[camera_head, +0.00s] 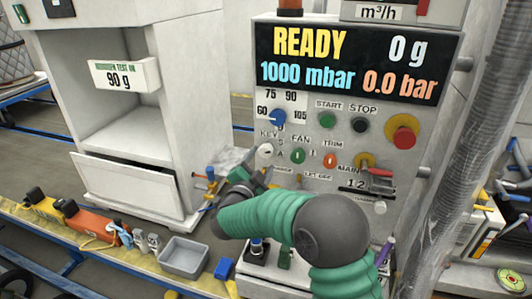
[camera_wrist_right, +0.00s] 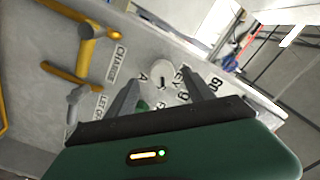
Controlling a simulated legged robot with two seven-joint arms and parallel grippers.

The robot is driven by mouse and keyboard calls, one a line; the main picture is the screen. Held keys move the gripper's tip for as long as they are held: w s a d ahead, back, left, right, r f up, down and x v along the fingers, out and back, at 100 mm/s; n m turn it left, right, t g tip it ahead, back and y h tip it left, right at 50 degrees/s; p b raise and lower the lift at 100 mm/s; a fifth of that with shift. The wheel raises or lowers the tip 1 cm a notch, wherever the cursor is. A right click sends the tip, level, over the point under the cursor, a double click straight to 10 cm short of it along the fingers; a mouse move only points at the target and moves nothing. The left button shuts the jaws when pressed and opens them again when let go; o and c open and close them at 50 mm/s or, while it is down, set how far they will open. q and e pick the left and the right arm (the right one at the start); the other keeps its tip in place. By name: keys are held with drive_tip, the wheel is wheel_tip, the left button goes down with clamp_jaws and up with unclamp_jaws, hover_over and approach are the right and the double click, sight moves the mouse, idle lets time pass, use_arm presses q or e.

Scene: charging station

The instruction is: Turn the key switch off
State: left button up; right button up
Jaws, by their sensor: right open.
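The key switch is a small pale round knob (camera_head: 265,150) beside the "KEY S" label on the left of the grey control panel (camera_head: 395,150). In the right wrist view the key switch (camera_wrist_right: 161,72) shows ahead of my right gripper (camera_wrist_right: 158,79), between its two spread fingers. My right gripper (camera_head: 256,174) is open and empty. In the head view it is just below the key switch, partly hidden behind my green arm. I cannot tell whether the fingers touch the knob. My left gripper is in neither view.
A blue dial (camera_head: 278,118) sits just above the key switch, and a green fan knob (camera_head: 297,156) to its right. A red emergency button (camera_head: 403,137) is farther right. A grey bin (camera_head: 184,256) stands on the bench at lower left.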

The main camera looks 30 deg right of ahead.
sight(265, 153)
drive_tip(key=shift+w+d+r, duration=0.2)
drive_tip(key=shift+w+d, duration=0.05)
drive_tip(key=shift+w, duration=0.35)
drive_tip(key=shift+w+d+r, duration=0.2)
drive_tip(key=shift+w+d, duration=0.05)
drive_tip(key=shift+w, duration=0.3)
drive_tip(key=d, duration=0.2)
drive_tip(key=w+d, duration=0.1)
drive_tip(key=shift+w+d+f, duration=0.1)
drive_tip(key=shift+d+f, duration=0.05)
drive_tip(key=shift+f, duration=0.2)
drive_tip(key=shift+d, duration=0.35)
drive_tip(key=shift+a+r, duration=0.1)
drive_tip(key=shift+a, duration=0.6)
drive_tip(key=c, duration=0.7)
drive_tip(key=shift+c, duration=1)
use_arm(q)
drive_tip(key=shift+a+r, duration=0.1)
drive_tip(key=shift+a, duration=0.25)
use_arm(e)
drive_tip(key=shift+d, duration=0.2)
clamp_jaws()
